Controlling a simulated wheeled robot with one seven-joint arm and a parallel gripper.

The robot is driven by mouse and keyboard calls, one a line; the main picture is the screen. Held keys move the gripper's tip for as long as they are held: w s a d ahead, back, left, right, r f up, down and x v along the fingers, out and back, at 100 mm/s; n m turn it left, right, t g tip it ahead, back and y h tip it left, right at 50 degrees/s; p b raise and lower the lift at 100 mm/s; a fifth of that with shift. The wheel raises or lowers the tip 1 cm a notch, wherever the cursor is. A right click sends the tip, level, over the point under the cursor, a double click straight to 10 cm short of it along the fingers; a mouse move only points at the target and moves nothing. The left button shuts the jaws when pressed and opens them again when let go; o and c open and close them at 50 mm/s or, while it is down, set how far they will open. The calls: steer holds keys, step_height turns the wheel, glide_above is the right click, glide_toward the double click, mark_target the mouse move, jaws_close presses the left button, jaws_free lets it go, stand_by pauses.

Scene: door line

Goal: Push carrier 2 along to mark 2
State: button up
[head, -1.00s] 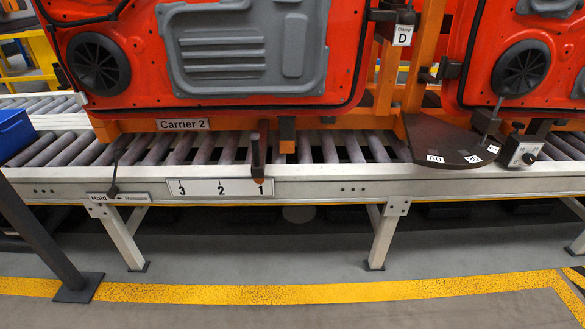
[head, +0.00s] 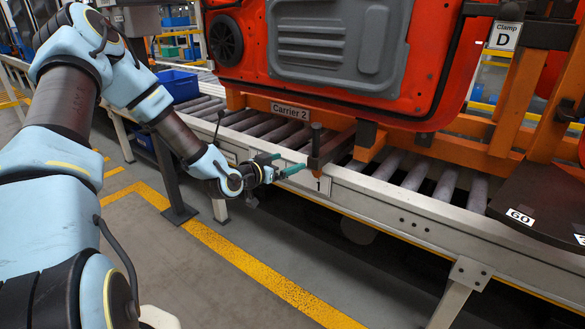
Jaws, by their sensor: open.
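Carrier 2 is an orange frame (head: 345,128) with a "Carrier 2" label (head: 290,110), bearing a red door panel (head: 420,80) on the roller conveyor. A dark upright post (head: 316,140) stands at its front edge, above the number 1 on the white scale plate (head: 318,184). My gripper (head: 287,165) is open, its teal fingers pointing right toward the post from its left side. Nothing shows between the fingers. I cannot tell whether a fingertip touches the post. My gripper and wrist hide the part of the plate with marks 2 and 3.
A dark lever (head: 218,124) stands at the conveyor's front left of my gripper. A blue bin (head: 178,85) is further left. The floor in front is clear.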

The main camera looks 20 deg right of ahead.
mark_target(314, 143)
steer(key=w+d+b, duration=0.1)
steer(key=d, duration=0.2)
steer(key=w+d+t+h, duration=0.1)
steer(key=w+d, duration=0.1)
steer(key=d, duration=0.2)
steer(key=w+d+r+h+b, duration=0.1)
steer(key=w+d, duration=0.1)
steer(key=d, duration=0.2)
steer(key=shift+d+b, duration=0.15)
steer(key=shift+b, duration=0.15)
steer(key=shift+b+x, duration=0.3)
steer(key=shift+x, duration=0.75)
jaws_close()
steer(key=shift+w, duration=0.1)
stand_by(0.5)
